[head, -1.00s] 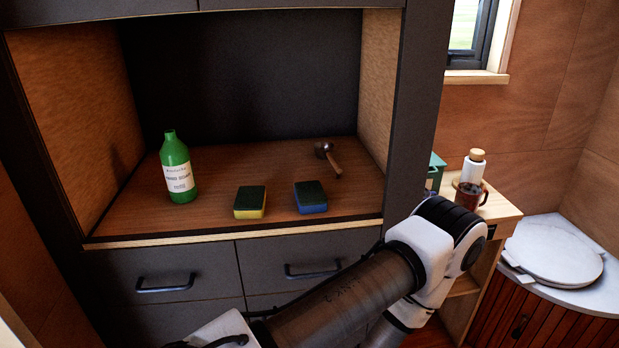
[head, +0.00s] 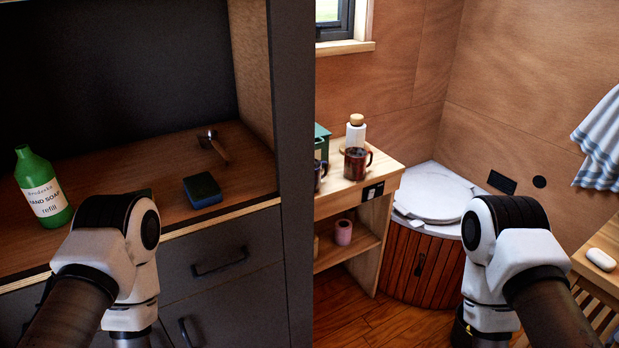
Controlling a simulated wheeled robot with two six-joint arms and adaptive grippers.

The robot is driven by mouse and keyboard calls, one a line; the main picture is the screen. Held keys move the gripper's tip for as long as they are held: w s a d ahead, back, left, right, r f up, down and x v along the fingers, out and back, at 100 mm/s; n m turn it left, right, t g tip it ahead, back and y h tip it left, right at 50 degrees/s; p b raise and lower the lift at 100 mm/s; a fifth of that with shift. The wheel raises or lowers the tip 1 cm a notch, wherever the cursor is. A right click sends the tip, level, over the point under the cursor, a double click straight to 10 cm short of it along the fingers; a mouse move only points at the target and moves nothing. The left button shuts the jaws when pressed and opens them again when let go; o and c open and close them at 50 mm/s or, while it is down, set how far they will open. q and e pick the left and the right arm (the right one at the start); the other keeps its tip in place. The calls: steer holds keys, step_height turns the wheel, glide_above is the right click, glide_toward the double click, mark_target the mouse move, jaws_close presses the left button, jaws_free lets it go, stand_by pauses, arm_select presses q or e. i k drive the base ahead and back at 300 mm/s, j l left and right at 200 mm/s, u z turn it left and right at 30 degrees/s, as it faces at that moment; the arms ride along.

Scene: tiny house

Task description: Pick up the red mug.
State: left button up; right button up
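A dark red-brown mug (head: 356,163) stands upright on the wooden shelf unit (head: 385,171) beyond the dark cabinet, with its handle toward the right. Part of a second dark reddish mug (head: 319,176) shows to its left, mostly hidden by the cabinet's side panel. Both my arms are in the lower part of the view, the left in front of the cabinet drawers and the right in front of the corner cabinet. Both are well short of the mugs in the picture. The fingers of both my grippers are out of sight.
A white bottle with a wooden cap (head: 355,133) stands behind the mug, near a green box (head: 321,141). The cabinet's side panel (head: 297,150) rises left of the shelf unit.

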mark_target(359, 163)
steer(key=z, duration=2)
steer(key=u, duration=0.45)
steer(key=i+u, duration=0.15)
steer(key=u, duration=0.75)
steer(key=i+l+u, duration=0.1)
steer(key=u, duration=0.35)
steer(key=i+l+u, duration=0.1)
steer(key=u, duration=0.35)
steer(key=l+u, duration=0.1)
steer(key=u, duration=0.35)
